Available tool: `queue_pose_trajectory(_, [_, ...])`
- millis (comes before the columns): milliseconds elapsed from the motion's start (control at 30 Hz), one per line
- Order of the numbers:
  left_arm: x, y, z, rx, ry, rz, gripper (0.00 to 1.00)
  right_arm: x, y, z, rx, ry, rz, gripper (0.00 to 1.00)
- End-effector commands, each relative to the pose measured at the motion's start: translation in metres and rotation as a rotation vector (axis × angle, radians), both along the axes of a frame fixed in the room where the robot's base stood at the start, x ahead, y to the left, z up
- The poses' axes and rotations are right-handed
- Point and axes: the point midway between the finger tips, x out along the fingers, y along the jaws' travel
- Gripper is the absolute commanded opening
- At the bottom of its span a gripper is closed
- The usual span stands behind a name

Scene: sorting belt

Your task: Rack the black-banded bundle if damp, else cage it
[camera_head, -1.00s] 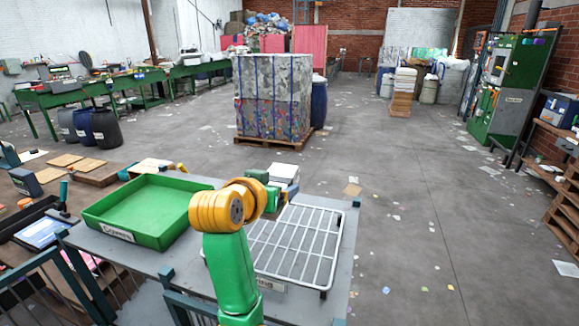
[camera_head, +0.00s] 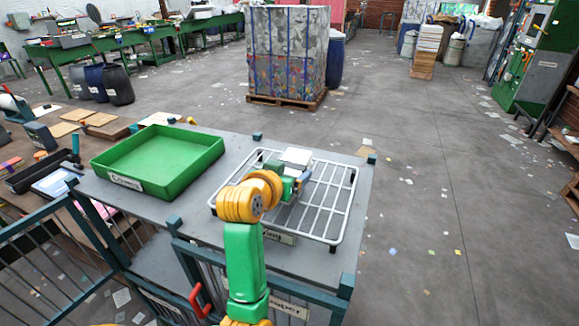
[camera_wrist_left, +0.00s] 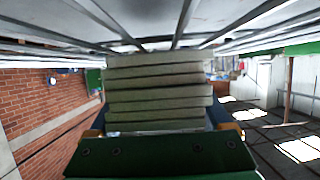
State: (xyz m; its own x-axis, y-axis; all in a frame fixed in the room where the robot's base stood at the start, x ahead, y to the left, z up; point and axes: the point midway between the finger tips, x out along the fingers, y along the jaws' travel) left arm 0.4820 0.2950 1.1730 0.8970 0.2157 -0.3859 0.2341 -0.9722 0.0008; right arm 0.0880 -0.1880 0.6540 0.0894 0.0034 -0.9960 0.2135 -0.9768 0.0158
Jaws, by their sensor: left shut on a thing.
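My left gripper (camera_head: 290,180) is over the white wire rack (camera_head: 333,210), shut on a pale bundle (camera_head: 297,156). In the left wrist view the bundle (camera_wrist_left: 158,90) is a stack of several flat grey-beige layers between the fingers. I see no black band on it, and I cannot tell whether it is damp. Rack bars run close to the bundle in the wrist view; whether they touch is unclear. A barred cage-like frame (camera_head: 240,270) with a label partly reading "aper" stands below the bench's front edge. My right gripper is not in view.
A green tray (camera_head: 160,158), empty, sits left of the rack on the grey bench (camera_head: 238,158). Posts stand at the bench corners. A low table with tools and boards is at the left. A large bale (camera_head: 287,55) on a pallet stands behind; floor to the right is mostly clear.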

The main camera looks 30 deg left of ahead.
Motion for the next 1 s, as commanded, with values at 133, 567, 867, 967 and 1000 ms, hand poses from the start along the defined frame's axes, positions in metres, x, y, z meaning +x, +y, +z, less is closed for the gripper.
queue_pose_trajectory(133, [0.0001,0.0,0.0003,0.0,-0.002,0.0,0.07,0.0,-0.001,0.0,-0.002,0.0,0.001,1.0])
queue_pose_trajectory(567, [0.0002,0.0,-0.0032,0.001,-0.002,0.0,0.07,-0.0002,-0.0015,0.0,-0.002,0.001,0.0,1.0])
queue_pose_trajectory(867, [0.0,0.0001,-0.0066,0.001,-0.002,0.0,0.07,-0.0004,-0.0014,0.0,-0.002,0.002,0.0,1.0])
queue_pose_trajectory(967, [0.0,0.0001,-0.0066,0.001,-0.002,0.0,0.9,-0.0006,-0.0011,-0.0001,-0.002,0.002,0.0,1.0])
queue_pose_trajectory(1000, [0.0,0.0001,-0.0066,0.001,-0.002,0.0,1.0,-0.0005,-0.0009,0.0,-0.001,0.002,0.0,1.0])
